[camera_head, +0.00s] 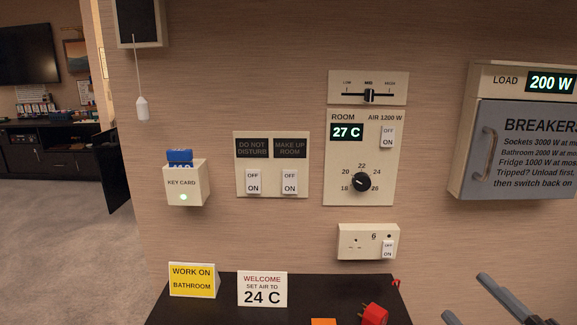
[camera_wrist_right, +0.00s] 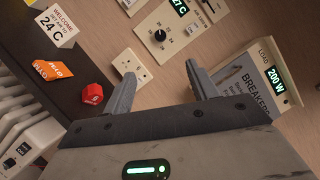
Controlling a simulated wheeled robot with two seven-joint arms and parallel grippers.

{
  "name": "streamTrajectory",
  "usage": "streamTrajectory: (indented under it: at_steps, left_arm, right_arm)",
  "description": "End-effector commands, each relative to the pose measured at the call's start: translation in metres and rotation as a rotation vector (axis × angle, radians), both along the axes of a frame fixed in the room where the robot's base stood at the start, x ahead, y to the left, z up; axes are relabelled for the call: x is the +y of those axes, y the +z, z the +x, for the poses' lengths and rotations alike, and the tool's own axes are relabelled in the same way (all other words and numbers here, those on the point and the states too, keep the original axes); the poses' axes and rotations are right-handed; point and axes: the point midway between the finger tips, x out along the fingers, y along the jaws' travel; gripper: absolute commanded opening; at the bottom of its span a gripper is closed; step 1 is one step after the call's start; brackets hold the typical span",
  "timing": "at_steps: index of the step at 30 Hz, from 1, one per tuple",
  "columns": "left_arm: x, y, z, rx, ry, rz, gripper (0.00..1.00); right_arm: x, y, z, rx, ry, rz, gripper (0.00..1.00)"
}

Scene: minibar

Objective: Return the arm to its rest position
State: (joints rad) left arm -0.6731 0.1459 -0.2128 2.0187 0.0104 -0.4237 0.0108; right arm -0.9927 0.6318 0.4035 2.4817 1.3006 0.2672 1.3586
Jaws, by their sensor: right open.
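My right gripper (camera_head: 465,296) shows at the lower right of the head view, in front of the wall below the breaker box. Its two grey fingers are apart. The right wrist view also shows the gripper (camera_wrist_right: 160,72) open, with nothing between its fingers. The wall socket (camera_wrist_right: 134,66) lies beyond the fingers there. My left arm and left gripper are not in view.
The breaker box (camera_head: 520,150) reads 200 W, its grey door shut. The room panel (camera_head: 345,190) reads 27 C. A dark shelf (camera_head: 215,312) carries signs, a red plug (camera_head: 374,314) and an orange tag (camera_head: 323,321). A white radiator (camera_wrist_right: 35,140) stands below.

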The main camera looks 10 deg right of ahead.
Motion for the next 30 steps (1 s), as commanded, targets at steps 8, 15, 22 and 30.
streamTrajectory:
  at_steps: [8, 15, 22, 30]
  left_arm:
    - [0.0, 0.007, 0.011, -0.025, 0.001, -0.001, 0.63]
    - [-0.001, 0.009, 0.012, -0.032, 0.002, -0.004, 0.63]
    - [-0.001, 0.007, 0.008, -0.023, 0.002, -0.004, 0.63]
    - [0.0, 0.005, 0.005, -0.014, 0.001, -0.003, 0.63]
  right_arm:
    - [0.016, -0.069, 0.0, 0.095, -0.014, -0.431, 0.58]
    - [0.051, -0.152, -0.004, 0.195, 0.067, -0.924, 0.58]
    - [0.123, -0.256, -0.018, 0.229, 0.338, -1.605, 0.58]
    - [0.169, -0.301, -0.028, 0.148, 0.554, -2.008, 0.58]
